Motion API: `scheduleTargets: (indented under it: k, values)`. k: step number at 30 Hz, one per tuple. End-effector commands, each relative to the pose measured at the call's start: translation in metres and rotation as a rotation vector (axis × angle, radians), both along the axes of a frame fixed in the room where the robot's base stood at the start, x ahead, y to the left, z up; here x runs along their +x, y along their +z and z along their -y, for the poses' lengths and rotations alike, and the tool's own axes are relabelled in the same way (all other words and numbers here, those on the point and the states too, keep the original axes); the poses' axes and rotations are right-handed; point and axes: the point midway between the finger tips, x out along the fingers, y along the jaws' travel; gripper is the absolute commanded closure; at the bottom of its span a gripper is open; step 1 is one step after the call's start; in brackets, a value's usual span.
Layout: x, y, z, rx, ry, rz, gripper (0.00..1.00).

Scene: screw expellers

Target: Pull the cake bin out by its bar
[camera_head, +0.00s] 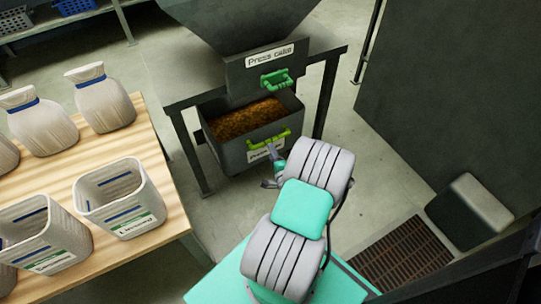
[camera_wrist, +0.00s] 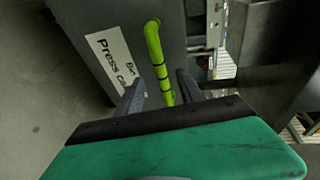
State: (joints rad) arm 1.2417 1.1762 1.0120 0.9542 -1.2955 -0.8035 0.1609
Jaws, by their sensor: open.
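The cake bin (camera_head: 233,155) is a dark grey box under the press, filled with brown cake (camera_head: 245,118). Its front carries a yellow-green bar (camera_head: 270,139) and a white label, partly hidden by my arm. In the wrist view the bar (camera_wrist: 157,55) runs along the bin's front (camera_wrist: 100,20), beside the label (camera_wrist: 118,65). My gripper (camera_wrist: 160,84) is open, with one finger on each side of the bar in that view. I cannot tell whether either finger touches it. In the head view my gripper (camera_head: 273,172) is just in front of the bin, partly hidden by my wrist.
The hopper (camera_head: 240,20) above has a "Press cake" sign and a darker green handle (camera_head: 276,79). The press stand's legs (camera_head: 326,95) flank the bin. A wooden table (camera_head: 150,175) with sacks and open bags stands left. A floor grate (camera_head: 405,256) lies right.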

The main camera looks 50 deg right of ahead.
Motion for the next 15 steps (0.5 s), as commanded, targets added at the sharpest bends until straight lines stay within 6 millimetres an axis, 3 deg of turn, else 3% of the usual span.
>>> scheduleTargets:
  k: [6, 15]
  values:
    - [0.008, -0.003, 0.003, -0.002, 0.006, -0.002, 0.55]
    - [0.052, -0.013, 0.022, -0.004, 0.011, -0.001, 0.55]
